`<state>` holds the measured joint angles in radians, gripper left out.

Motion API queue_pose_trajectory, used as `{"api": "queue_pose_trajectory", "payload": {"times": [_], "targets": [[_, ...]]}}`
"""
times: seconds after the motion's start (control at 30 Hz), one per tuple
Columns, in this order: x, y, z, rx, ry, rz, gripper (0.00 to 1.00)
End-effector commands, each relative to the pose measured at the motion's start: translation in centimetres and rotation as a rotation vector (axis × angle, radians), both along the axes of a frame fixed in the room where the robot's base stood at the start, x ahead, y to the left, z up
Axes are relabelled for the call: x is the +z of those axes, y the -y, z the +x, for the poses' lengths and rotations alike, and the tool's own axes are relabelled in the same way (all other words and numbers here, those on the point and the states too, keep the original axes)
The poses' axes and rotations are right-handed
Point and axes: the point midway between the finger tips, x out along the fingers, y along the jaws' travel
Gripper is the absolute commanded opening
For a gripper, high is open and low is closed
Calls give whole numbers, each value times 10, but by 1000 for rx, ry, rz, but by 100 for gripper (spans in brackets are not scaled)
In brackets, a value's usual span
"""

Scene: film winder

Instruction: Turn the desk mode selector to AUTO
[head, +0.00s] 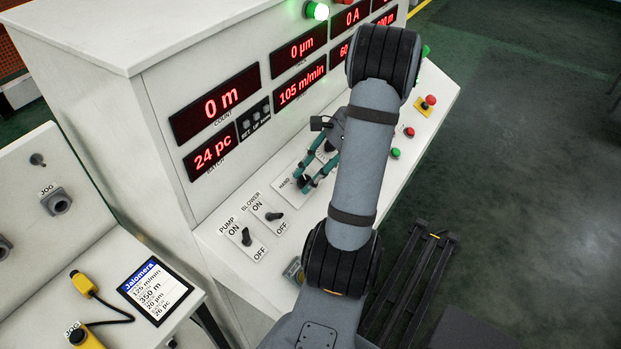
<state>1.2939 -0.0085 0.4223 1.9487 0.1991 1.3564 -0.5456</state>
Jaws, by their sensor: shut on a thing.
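The desk mode selector (291,191) is a white plate on the sloping desk, marked HAND at its left end. My gripper (304,183) is over this plate, with its teal and black fingers down at the selector's knob. The fingers are closed on the knob, which they mostly hide. The arm crosses in front of the right part of the plate, so the AUTO mark and the exact angle of the knob cannot be made out.
The PUMP switch (246,237) and BLOWER switch (273,215) are left of the gripper on the same desk. Red and green buttons (409,131) and a yellow-based emergency stop (428,103) lie right of the arm. Red displays (218,103) rise behind. Dark floor is clear at right.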

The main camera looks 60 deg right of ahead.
Motion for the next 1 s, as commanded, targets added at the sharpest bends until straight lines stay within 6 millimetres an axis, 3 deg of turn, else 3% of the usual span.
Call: {"api": "queue_pose_trajectory", "payload": {"times": [0.67, 0.7, 1.0], "targets": [[2, -4, 3, -54, 4, 39, 4], [2, -4, 3, -55, 4, 38, 32], [2, -3, 2, -54, 3, 35, 46]]}}
